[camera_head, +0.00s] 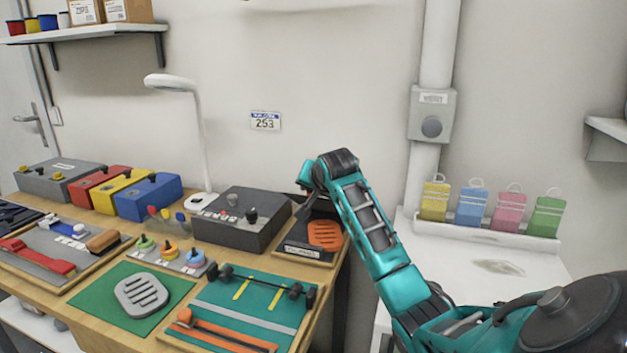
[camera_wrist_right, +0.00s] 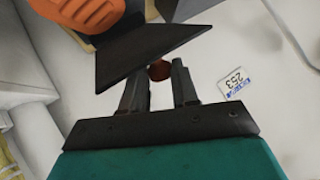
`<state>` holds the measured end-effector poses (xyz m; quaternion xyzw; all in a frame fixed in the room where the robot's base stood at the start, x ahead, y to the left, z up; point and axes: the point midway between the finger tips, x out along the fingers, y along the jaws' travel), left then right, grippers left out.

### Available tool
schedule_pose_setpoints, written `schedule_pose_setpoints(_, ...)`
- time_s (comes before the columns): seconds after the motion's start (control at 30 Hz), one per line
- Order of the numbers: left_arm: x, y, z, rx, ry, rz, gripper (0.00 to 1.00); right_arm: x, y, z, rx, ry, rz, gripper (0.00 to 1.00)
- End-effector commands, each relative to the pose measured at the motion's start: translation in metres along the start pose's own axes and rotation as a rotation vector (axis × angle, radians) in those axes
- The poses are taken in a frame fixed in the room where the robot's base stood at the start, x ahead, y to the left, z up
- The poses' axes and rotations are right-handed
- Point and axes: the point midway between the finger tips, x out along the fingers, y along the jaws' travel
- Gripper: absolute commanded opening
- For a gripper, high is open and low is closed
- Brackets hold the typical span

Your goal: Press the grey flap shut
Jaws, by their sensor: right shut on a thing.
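A dark grey flap (camera_wrist_right: 135,42) crosses the upper middle of the wrist view, standing raised and tilted. A small reddish-brown knob (camera_wrist_right: 159,70) shows at the flap's edge. My right gripper (camera_wrist_right: 158,74) has its two fingers on either side of this knob and is shut on it. In the head view, my right arm reaches to the back right of the bench, and its fingers are hidden there. The flap's unit (camera_head: 300,251) has a dark base with an orange slotted pad (camera_head: 325,235), which also shows in the wrist view (camera_wrist_right: 95,14). My left gripper is out of view.
A dark grey box (camera_head: 240,222) with knobs stands left of the flap's unit. A green mat (camera_head: 110,308) with a grey slotted pad (camera_head: 141,294) lies nearer. A white lamp (camera_head: 200,130) stands behind. A white table (camera_head: 490,265) with several coloured tags is at right.

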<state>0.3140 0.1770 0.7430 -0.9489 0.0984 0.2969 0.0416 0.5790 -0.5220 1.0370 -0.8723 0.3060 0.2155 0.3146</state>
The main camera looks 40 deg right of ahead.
Motion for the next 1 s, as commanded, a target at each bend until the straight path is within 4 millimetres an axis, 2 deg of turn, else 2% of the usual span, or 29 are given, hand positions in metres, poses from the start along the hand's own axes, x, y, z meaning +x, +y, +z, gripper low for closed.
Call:
schedule_pose_setpoints(0.03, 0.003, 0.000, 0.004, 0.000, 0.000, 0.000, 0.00, 0.002, 0.003, 0.013, -0.024, 0.036, -0.009, 0.00)
schedule_pose_setpoints(0.17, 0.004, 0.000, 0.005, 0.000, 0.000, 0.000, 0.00, 0.002, 0.005, 0.032, -0.071, 0.131, -0.027, 0.00)
schedule_pose_setpoints(0.5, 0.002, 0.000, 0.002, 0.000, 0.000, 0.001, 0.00, 0.010, 0.017, 0.075, -0.063, 0.116, -0.021, 0.00)
schedule_pose_setpoints(0.7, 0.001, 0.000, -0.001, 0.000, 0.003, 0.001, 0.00, 0.016, 0.023, 0.091, -0.062, 0.113, -0.019, 0.00)
schedule_pose_setpoints(1.0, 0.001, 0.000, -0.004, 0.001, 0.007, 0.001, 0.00, 0.020, 0.026, 0.100, -0.060, 0.108, -0.018, 0.00)
